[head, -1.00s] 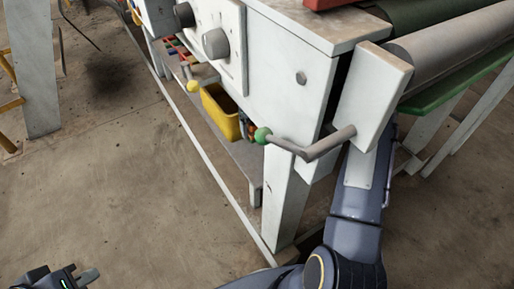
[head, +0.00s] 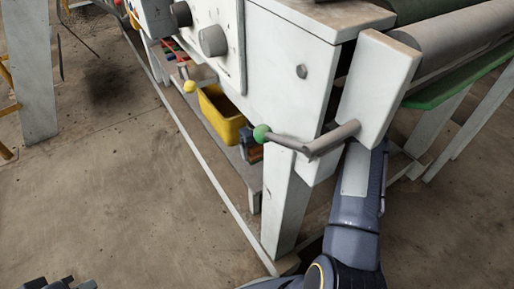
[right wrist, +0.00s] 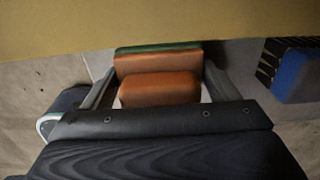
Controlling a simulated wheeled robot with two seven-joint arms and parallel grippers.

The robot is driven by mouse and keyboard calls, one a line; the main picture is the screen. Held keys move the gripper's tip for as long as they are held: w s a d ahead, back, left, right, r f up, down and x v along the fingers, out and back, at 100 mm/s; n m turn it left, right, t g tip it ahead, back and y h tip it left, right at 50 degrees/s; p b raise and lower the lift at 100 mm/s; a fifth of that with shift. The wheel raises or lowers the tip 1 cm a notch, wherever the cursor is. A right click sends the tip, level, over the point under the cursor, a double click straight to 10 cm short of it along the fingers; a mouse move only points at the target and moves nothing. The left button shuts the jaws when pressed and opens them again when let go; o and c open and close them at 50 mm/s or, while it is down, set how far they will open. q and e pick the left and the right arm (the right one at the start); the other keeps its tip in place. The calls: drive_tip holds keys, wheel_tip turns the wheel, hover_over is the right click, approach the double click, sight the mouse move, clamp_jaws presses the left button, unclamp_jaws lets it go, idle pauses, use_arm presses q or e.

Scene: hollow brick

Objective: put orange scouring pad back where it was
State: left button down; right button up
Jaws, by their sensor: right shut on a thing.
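In the right wrist view, the orange scouring pad (right wrist: 155,63) shows as orange faces with a green strip along the far edge. A nearer orange block face (right wrist: 160,89) shows in front; I cannot tell whether it is part of the same pad. My right gripper (right wrist: 160,72) has its fingers on both sides of the orange pad and is shut on it.
A yellow bin (head: 222,118) stands on the lower shelf (head: 244,180) of the white machine table. Small blue and reddish items (head: 250,146) are beside it. A crank with a green knob (head: 261,133) sticks out above. A blue item (right wrist: 297,76) lies right of my right gripper.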

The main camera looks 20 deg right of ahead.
drive_tip(key=o, duration=0.9)
drive_tip(key=shift+f, duration=0.1)
drive_tip(key=shift+f+b, duration=0.15)
drive_tip(key=shift+b, duration=0.4)
drive_tip(key=r+p, duration=0.1)
drive_tip(key=r, duration=0.1)
drive_tip(key=r+p, duration=0.1)
drive_tip(key=r, duration=0.2)
drive_tip(key=r+p, duration=0.1)
drive_tip(key=r, duration=0.1)
drive_tip(key=shift+w+d+r+p, duration=0.15)
drive_tip(key=shift+w+r+p, duration=0.1)
drive_tip(key=shift+r+p, duration=0.1)
drive_tip(key=shift+r, duration=0.3)
